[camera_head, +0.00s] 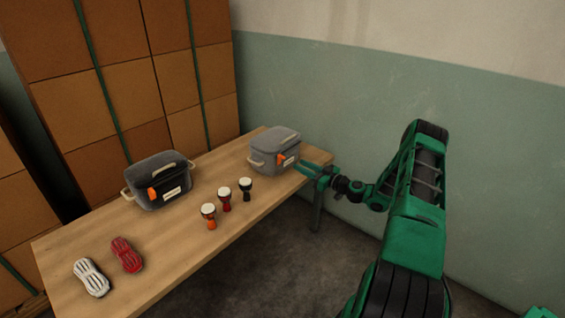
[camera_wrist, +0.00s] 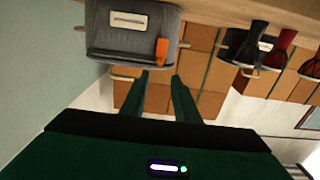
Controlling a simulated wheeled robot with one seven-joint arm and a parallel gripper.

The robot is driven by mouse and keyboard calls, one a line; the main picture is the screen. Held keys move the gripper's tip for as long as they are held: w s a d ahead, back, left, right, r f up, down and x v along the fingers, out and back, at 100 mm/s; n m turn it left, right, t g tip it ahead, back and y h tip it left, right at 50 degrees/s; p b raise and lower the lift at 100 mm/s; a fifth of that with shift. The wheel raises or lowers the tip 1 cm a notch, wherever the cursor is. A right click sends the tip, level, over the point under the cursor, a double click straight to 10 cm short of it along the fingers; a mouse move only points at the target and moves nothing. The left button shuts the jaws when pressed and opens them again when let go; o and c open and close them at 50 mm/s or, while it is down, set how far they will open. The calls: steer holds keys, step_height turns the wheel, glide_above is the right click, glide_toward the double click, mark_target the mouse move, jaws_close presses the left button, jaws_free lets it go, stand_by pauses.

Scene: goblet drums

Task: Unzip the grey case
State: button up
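The grey case (camera_head: 275,155) stands with its lid on near the far right end of the wooden table. An orange tab (camera_head: 281,159) hangs on its front, beside a white label. In the wrist view the case (camera_wrist: 115,45) appears upside down, with the orange tab (camera_wrist: 162,50) toward its right side. My gripper (camera_head: 304,167) is just right of the case in the head view. In the wrist view its two fingers (camera_wrist: 161,76) are spread with nothing between them, and the tips appear just below the tab. I cannot tell whether they touch the case.
A dark case (camera_head: 150,200) with an orange tab stands left on the table (camera_head: 120,240). Several small drums (camera_head: 226,200) stand in front of the cases. A white rope bundle (camera_head: 92,278) and a red one (camera_head: 127,254) lie at the near end. Stacked boxes (camera_head: 110,60) stand behind.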

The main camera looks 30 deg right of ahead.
mark_target(282, 157)
steer(key=x, duration=0.9)
